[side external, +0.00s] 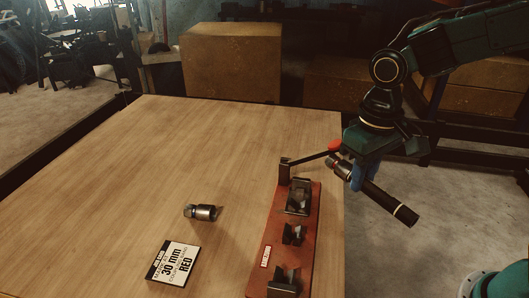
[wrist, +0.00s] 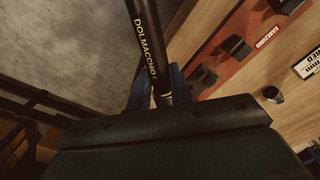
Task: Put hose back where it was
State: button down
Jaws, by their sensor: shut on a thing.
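My gripper (side external: 360,175) is shut on a black hose (side external: 390,203) with a metal fitting at its upper left end. The hose is tilted and held in the air just off the table's right edge, beside the far end of the red crimper base (side external: 271,248). In the wrist view the hose (wrist: 146,35) shows yellow lettering and runs up out of the picture, between the blue fingers (wrist: 158,88). The crimper has several dark metal holders along its base and a lever with a red knob (side external: 334,146) close to my gripper. The holders appear empty of hose.
A loose metal fitting (side external: 200,212) lies on the table left of the crimper. A sign (side external: 173,263) reading "30 mm RED" lies nearer the front. The wooden table (side external: 150,160) is clear at the back left. Cardboard boxes (side external: 232,62) stand behind it.

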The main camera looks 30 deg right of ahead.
jog(key=w+d+f, duration=0.5)
jog(key=d+f, duration=0.3)
jog(key=d, duration=0.1)
jog(key=w+d+f, duration=0.5)
jog(key=d+f, duration=0.3)
jog(key=f, duration=0.1)
jog(key=w+d+r+m, duration=0.1)
jog(key=d+r+m, duration=0.5)
jog(key=d, duration=0.6)
jog(key=w+a+r+m, duration=0.1)
jog(key=w+a+r, duration=0.3)
jog(key=a, duration=0.4)
jog(key=w+a+r+m, duration=0.1)
jog(key=w+a+r, duration=0.3)
jog(key=a, duration=0.5)
jog(key=w+a+r, duration=0.4)
jog(key=a+r, duration=0.1)
jog(key=a, duration=0.3)
jog(key=s+a, duration=0.5)
jog(key=a, duration=0.6)
jog(key=s+a+m, duration=0.1)
jog(key=s+a, duration=0.4)
jog(key=a, duration=0.7)
jog(key=shift+s+a+r, duration=0.25)
jog(key=shift+a+r, duration=0.05)
jog(key=shift+r, duration=0.05)
